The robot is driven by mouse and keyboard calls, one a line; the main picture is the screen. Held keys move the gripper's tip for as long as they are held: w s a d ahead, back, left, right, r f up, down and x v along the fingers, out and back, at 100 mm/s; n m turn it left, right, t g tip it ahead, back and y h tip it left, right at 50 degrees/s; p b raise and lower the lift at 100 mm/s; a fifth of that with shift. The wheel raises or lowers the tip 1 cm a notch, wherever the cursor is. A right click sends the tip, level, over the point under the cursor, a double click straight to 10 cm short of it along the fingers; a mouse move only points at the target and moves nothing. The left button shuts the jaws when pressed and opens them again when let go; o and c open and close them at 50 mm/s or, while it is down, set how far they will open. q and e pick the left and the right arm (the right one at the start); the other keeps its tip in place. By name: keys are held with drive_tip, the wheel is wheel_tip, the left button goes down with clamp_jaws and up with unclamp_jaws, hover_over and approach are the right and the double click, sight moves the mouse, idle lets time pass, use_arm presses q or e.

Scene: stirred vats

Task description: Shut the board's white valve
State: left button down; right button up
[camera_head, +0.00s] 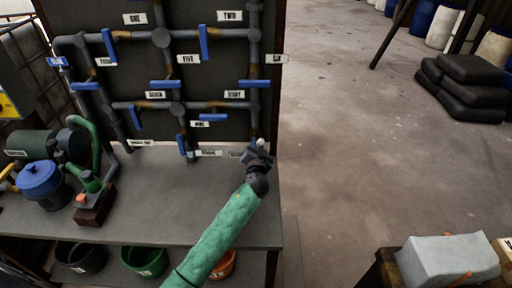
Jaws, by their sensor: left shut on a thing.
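The dark upright board (215,75) carries grey pipes with several blue lever handles (204,43) and small white labels. My left gripper (259,151), on a green-sleeved arm from below, is at the board's lower right corner, just above the bench. It is shut on a small white part (261,143), which looks like the white valve's handle. Only a bit of white shows between the fingers; the rest of the valve and its turn angle are hidden. My right gripper is not in view.
The grey bench (150,185) holds a blue lidded pot (41,182) and a green pump-like device (90,180) at left. Buckets (145,261) stand below it. A grey block (447,258) is at lower right.

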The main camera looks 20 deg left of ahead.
use_arm(q)
drive_tip(key=m, duration=0.2)
drive_tip(key=shift+d+f+m, duration=0.1)
drive_tip(key=shift+d+m, duration=0.05)
drive_tip(key=shift+m, duration=0.25)
drive_tip(key=m, duration=0.2)
drive_tip(key=shift+d+f+m, duration=0.1)
drive_tip(key=shift+f+m, duration=0.05)
drive_tip(key=shift+m, duration=0.25)
drive_tip(key=shift+m+p, duration=0.3)
drive_tip(key=shift+m, duration=0.1)
drive_tip(key=m, duration=0.2)
drive_tip(key=m+p, duration=0.1)
drive_tip(key=m, duration=0.1)
drive_tip(key=shift+f, duration=0.3)
drive_tip(key=shift+m, duration=0.3)
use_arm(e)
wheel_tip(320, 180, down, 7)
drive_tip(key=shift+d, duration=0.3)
use_arm(q)
drive_tip(key=shift+d, duration=0.1)
drive_tip(key=shift+f, duration=0.1)
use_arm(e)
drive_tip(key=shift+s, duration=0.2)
